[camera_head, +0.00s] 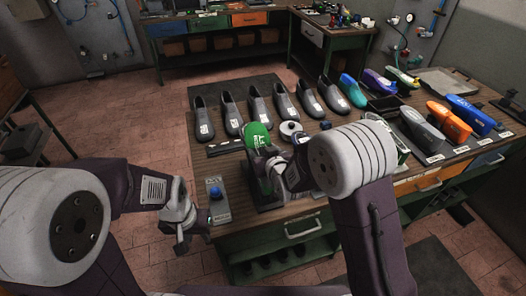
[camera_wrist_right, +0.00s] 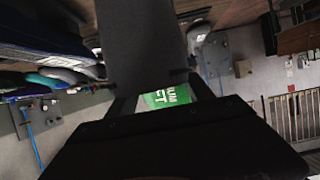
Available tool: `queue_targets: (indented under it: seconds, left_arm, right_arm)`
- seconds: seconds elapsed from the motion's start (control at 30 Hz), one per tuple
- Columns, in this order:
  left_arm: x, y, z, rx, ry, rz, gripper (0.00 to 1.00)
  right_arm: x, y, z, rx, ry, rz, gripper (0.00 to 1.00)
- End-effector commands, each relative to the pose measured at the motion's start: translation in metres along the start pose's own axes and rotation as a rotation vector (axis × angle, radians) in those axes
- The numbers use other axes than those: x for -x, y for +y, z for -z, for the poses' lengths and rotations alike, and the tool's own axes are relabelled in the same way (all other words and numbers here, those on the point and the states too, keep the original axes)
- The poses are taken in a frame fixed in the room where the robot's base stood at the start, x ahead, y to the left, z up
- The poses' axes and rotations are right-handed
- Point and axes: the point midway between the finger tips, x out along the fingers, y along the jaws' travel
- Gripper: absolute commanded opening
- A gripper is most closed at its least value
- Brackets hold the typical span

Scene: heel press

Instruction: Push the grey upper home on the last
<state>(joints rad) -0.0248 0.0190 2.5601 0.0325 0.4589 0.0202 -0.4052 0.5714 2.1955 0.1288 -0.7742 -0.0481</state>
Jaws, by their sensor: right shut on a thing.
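The green last (camera_head: 257,136) stands at the bench's near edge, its green toe pointing away from me. White lettering on green (camera_wrist_right: 168,96) shows between my fingers in the right wrist view. The grey upper (camera_wrist_right: 143,40) appears as a broad dark shape there, running up from the jaws. My right gripper (camera_head: 287,174) is shut on the upper at the near end of the last. My arm and gripper hide much of the heel, so how far the upper sits on the last cannot be told. My left gripper (camera_head: 190,243) hangs empty and open before the bench.
A grey plate with a blue button (camera_head: 216,193) lies left of the last. Several dark grey shoes (camera_head: 253,107) stand in a row behind it. Coloured shoes (camera_head: 448,122) stand to the right. A white round spool (camera_head: 290,129) is close behind my right gripper.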

Motion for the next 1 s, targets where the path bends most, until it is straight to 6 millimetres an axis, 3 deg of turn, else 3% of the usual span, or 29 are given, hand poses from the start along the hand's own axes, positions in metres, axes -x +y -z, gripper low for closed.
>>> queue_targets:
  seconds: [1.0]
  left_arm:
    - [-0.008,-0.0002,-0.0008,0.0,0.0,0.0,0.36]
  right_arm:
    - [-0.0033,0.0,-0.0064,0.0,0.002,0.0,0.11]
